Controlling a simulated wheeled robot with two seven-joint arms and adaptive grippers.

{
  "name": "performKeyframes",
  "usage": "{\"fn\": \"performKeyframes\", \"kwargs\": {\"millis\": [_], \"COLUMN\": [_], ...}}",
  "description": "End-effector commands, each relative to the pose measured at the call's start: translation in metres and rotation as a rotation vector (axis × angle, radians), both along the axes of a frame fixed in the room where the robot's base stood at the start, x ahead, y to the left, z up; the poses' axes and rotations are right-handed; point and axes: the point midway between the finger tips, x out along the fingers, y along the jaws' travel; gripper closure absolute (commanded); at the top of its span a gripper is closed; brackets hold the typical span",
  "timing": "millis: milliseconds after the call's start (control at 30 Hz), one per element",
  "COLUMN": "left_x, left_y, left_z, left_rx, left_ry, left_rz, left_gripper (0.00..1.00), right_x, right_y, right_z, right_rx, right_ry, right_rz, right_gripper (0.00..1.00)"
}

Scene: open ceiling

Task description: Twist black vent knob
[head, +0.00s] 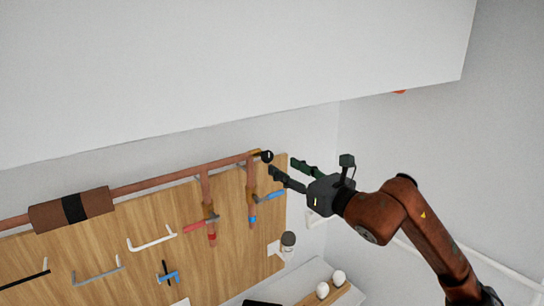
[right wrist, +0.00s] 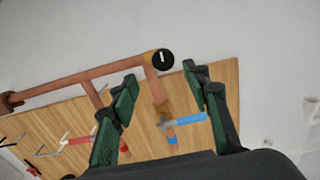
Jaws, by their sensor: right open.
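The black vent knob (head: 267,156) sits at the right end of a copper pipe, at the upper right of the wooden board. In the right wrist view the knob (right wrist: 162,60) is a round black disc with a short white mark, just beyond and between the fingertips. My left gripper is not in view.
The copper pipe (head: 150,182) runs along the board's top. Below the knob, a branch pipe carries a blue-handled valve (head: 271,196); a red-handled valve (head: 200,224) is to its left. The wooden board (head: 120,265) holds several hooks. A large white surface (head: 220,70) overhangs above.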

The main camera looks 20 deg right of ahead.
Motion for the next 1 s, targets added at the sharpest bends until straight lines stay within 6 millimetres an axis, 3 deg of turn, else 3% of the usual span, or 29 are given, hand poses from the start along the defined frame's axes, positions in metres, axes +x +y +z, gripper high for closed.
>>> {"fn": "performKeyframes", "kwargs": {"millis": [500, 900, 1000], "left_x": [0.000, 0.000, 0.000], "left_y": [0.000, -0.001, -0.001], "left_z": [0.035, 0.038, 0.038], "left_rx": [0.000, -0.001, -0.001], "left_ry": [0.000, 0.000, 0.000], "left_rz": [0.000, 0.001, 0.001], "left_gripper": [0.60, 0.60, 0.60], "right_x": [0.064, 0.073, 0.073], "right_y": [0.019, 0.023, 0.023], "right_z": [0.006, 0.002, 0.002], "right_rx": [-0.007, -0.008, -0.008], "right_ry": [-0.002, -0.003, -0.004], "right_rz": [-0.016, -0.016, -0.016], "right_gripper": [0.56, 0.56, 0.62]}}
